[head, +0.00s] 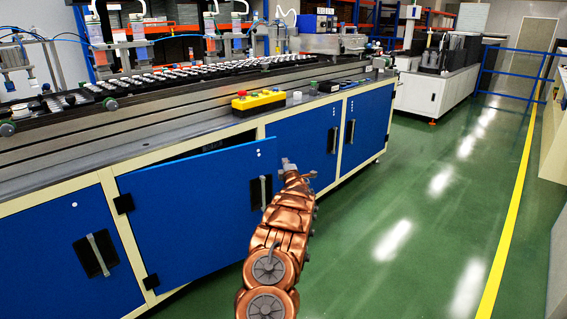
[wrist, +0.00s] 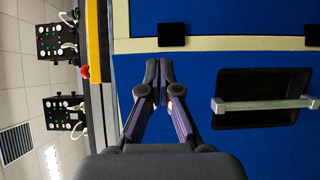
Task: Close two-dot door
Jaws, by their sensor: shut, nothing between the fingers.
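The two-dot door (head: 190,215) is a blue cabinet panel with small pale dots near its top right corner. In the head view it stands ajar, hinged on its left, with a dark gap along its top. Its grey bar handle (head: 263,192) sits in a black recess near its right edge. The handle (wrist: 265,104) also shows in the wrist view, right of the fingers. My gripper (head: 288,165) is by the door's right edge, and its fingertips (wrist: 159,72) are together and empty. I cannot tell whether they touch the panel.
Neighbouring blue doors (head: 302,140) look closed. A yellow control box (head: 258,102) with a red button sits on the bench above. Green floor (head: 400,215) is open to the right, up to a yellow line (head: 510,210).

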